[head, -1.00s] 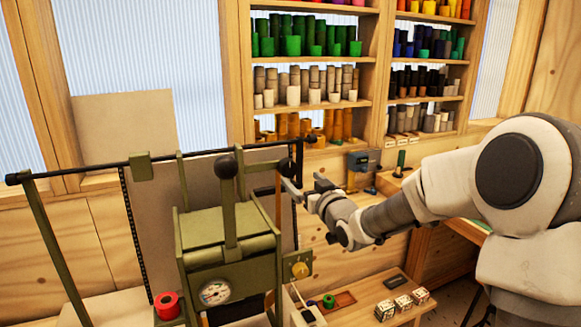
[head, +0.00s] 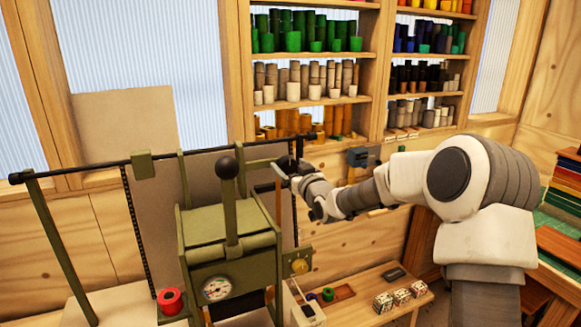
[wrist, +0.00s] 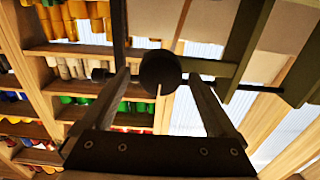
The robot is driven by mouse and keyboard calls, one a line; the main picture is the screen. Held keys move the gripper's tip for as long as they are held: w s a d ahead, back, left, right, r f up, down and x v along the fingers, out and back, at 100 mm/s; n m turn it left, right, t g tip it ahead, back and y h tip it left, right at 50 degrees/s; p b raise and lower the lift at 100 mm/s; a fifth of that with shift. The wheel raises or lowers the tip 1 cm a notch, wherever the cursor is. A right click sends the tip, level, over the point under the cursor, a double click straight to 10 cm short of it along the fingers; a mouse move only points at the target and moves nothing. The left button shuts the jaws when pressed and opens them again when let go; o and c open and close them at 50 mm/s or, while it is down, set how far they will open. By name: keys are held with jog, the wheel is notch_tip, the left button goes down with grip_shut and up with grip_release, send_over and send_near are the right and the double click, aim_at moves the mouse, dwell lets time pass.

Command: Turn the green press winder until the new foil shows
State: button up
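The green press (head: 230,255) stands at the left of the head view, with a round gauge on its front and a black-knobbed lever rising from it. The winder's green crank arm (head: 262,163) is at the upper right of the press; it also shows in the wrist view (wrist: 210,68). Its round black knob (wrist: 160,72) lies between my fingertips in the wrist view, with a gap on each side. My gripper (head: 284,169) is open at the crank's end. It hides the knob in the head view. A grey-brown panel (head: 150,215) with a dotted black edge hangs behind the press.
A dark rail (head: 80,170) runs above the press. A red roll (head: 170,300) sits at the lower left. A low wooden table (head: 350,310) at lower right holds dice-like blocks and a green roll. Shelves of colored rolls (head: 310,75) stand behind.

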jog(key=c, duration=1.2)
jog(key=shift+m+b, duration=0.3)
jog(key=shift+b, duration=0.05)
jog(key=m+b, duration=0.3)
jog(key=shift+d+f, duration=0.15)
jog(key=m+b, duration=0.3)
jog(key=m, duration=0.3)
jog(key=shift+w+d+m, duration=0.1)
jog(key=shift+m, duration=0.3)
jog(key=m+b, duration=0.2)
jog(key=m, duration=0.1)
jog(key=m+b, duration=0.1)
jog(key=m, duration=0.1)
jog(key=shift+f, duration=0.25)
jog(key=shift+m+b, duration=1.4)
jog(key=shift+m, duration=0.8)
jog(key=shift+r, duration=0.1)
